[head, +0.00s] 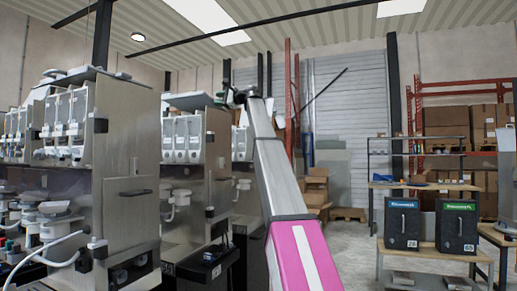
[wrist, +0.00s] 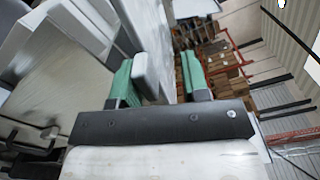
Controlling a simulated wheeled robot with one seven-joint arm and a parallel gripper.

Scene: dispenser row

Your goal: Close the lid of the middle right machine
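A row of dispensing machines runs along the left of the head view. The machine (head: 188,138) beside my gripper has a silver body, several pale front panels and a grey lid-like slab (head: 188,100) at its top. I cannot tell how far this slab is tilted. My gripper (head: 222,99) is at the slab's right end; contact is unclear. In the wrist view its green fingers stand apart, so my gripper (wrist: 156,66) is open. A pale panel (wrist: 153,35) runs beyond and partly between the fingers. No grip on it shows.
A nearer machine (head: 125,150) stands at the left. Another machine (head: 243,143) stands behind, partly hidden by my arm. Two black boxes (head: 402,222) (head: 456,226) sit on a low bench at right. Shelving with cartons (head: 446,122) stands at the back. Some grey floor is clear (head: 345,250).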

